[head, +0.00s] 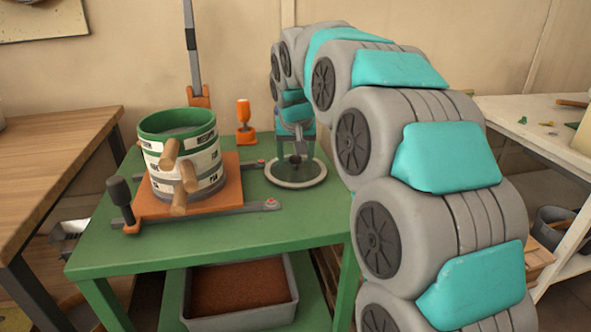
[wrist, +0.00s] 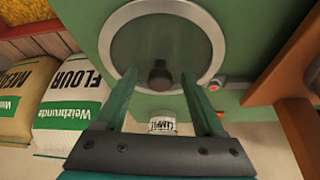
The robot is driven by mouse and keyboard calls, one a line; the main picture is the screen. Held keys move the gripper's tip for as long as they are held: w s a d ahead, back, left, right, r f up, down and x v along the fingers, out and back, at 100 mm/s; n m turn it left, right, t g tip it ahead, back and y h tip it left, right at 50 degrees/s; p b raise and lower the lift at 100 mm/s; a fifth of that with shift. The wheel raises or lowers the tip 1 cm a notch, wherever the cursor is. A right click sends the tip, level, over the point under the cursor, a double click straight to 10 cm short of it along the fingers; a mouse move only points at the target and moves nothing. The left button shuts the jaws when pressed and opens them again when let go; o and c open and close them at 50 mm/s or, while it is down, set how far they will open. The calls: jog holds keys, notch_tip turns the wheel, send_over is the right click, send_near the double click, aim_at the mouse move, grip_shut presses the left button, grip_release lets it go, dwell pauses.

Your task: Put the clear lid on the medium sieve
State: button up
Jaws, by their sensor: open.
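The clear lid (head: 283,181) lies flat on the green table, a round see-through disc with a pale rim. In the wrist view the lid (wrist: 135,45) shows a dark knob (wrist: 160,75) near its middle. My gripper (head: 296,157) is above the lid, pointing down. In the wrist view its open fingers (wrist: 159,78) stand either side of the knob, with gaps, holding nothing. A round sieve stack (head: 180,152) with a green top rim, white labelled bands and wooden handles stands left on an orange base; its labels are too small to read surely, so I cannot tell which sieve is medium.
A dark-knobbed lever (head: 121,195) and grey bars (head: 236,210) flank the orange base. An orange stand (head: 243,124) and a tall post (head: 193,60) are behind. A bin of brown grain (head: 240,288) sits below. Flour sacks (wrist: 75,95) show in the wrist view.

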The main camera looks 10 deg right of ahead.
grip_shut()
dwell(0.6)
